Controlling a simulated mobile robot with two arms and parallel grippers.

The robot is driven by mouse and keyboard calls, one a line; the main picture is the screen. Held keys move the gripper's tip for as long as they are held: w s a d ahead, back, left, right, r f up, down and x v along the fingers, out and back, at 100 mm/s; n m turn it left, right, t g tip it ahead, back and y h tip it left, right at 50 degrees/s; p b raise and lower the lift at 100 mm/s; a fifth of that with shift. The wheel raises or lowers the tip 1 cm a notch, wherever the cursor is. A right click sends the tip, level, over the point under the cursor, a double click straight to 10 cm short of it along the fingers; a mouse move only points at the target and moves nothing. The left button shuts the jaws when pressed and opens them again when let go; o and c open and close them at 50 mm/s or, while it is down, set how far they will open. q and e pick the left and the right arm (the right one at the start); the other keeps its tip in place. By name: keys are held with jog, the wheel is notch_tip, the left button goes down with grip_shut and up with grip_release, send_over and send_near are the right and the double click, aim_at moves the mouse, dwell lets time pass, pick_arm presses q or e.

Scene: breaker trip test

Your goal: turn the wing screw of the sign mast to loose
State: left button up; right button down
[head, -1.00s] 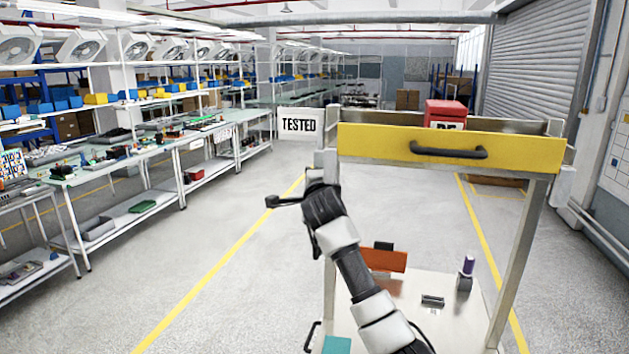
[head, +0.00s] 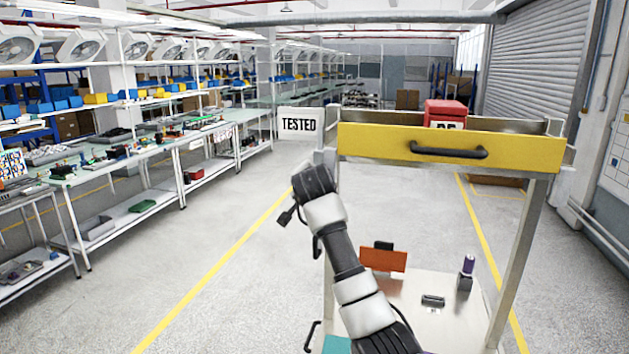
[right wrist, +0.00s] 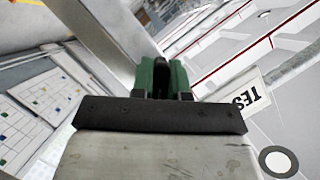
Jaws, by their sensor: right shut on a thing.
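The white "TESTED" sign (head: 299,124) stands at the left corner of the cart and also shows in part in the right wrist view (right wrist: 242,106). My right arm reaches up to the metal post below and right of the sign. In the right wrist view, the green fingers of my right gripper (right wrist: 161,75) are shut on a small dark part, the wing screw (right wrist: 160,78), beside a broad grey metal post. Most of the screw is hidden between the fingers. In the head view the fingertips are hidden by my wrist. My left gripper is out of view.
The cart has a yellow drawer front (head: 450,148) with a dark handle. A red box (head: 446,113) sits on top. Workbenches line the left; the floor between is clear.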

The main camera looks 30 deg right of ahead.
jog(key=n+g, duration=0.1)
jog(key=n, duration=0.2)
jog(key=shift+r+g+h, duration=0.2)
jog(key=shift+g+h, duration=0.2)
jog(key=shift+d+n+g+h, duration=0.1)
jog(key=shift+n+g+h, duration=0.55)
jog(key=shift+n, duration=0.75)
jog(key=shift+r, duration=0.1)
jog(key=c, duration=1.4)
grip_release()
jog(key=shift+o, duration=1.4)
jog(key=shift+w+f, duration=0.1)
jog(key=shift+f, duration=0.15)
jog(key=shift+s+a+r+b, duration=0.1)
jog(key=shift+s+a+b, duration=0.2)
jog(key=shift+a+b, duration=0.1)
jog(key=b+v, duration=0.4)
jog(key=v, duration=0.5)
jog(key=shift+s+a+r, duration=0.15)
jog(key=shift+a+r, duration=0.1)
jog(key=shift+r, duration=0.1)
